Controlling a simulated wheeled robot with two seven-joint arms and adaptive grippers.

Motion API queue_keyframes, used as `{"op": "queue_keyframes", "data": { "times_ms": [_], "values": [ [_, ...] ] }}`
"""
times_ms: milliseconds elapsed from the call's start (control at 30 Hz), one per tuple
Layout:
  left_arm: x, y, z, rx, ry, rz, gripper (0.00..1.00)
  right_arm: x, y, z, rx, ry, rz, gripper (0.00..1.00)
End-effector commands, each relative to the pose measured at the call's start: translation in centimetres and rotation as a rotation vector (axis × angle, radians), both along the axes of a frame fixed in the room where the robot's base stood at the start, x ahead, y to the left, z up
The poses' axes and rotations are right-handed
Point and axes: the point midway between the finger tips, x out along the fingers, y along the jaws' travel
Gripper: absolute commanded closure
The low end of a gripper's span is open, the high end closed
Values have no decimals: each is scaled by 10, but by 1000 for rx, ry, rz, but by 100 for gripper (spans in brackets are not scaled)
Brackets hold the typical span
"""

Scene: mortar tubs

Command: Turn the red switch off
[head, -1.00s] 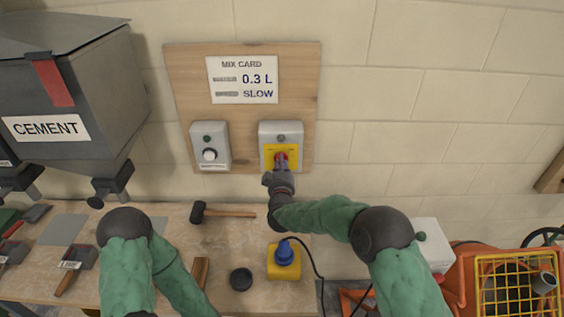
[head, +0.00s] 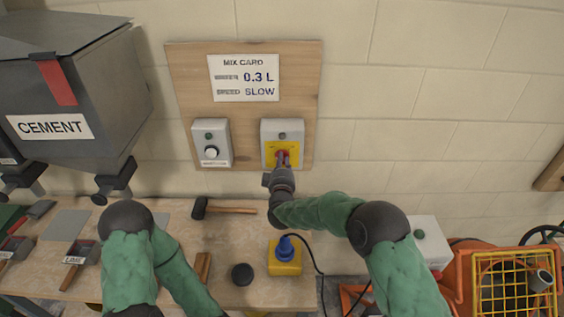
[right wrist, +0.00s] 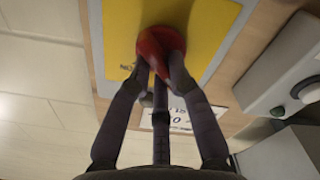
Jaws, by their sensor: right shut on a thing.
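The red switch (head: 283,153) is a knob on a yellow plate (head: 270,148), on the front of the right grey box on the wooden board. In the right wrist view the red knob (right wrist: 158,42) stands out from the yellow plate, with part of a label, "ON", beside it. My right gripper (head: 283,163) is at the knob from below, and its fingers (right wrist: 162,72) are shut on it. The fingers hide part of the knob, so I cannot tell its setting. My left arm is low at the left; its gripper is out of view.
A second grey box (head: 211,143) with a white knob and green button sits left of the switch box. The mix card (head: 245,78) is above. The bench (head: 225,235) holds a hammer (head: 222,208), a black round piece (head: 242,274) and a blue-and-yellow plug unit (head: 285,256). A cement hopper (head: 70,100) hangs left.

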Motion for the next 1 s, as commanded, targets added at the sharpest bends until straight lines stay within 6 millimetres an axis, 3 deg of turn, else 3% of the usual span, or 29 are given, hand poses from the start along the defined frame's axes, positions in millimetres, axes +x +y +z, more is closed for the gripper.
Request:
{"op": "queue_keyframes", "data": {
  "times_ms": [67,100,200,667,1000],
  "values": [
    [0,0,0,0,0,0,60,0,1,-1,-2,2,2,100],
    [0,0,0,0,0,0,60,0,1,-1,-2,2,2,78],
    [0,0,0,0,0,0,60,0,1,-1,-2,2,2,56],
    [0,0,0,0,0,0,60,-9,0,0,1,1,1,56],
    [0,0,0,0,0,0,60,-71,1,0,-1,1,3,56]
  ]
}}
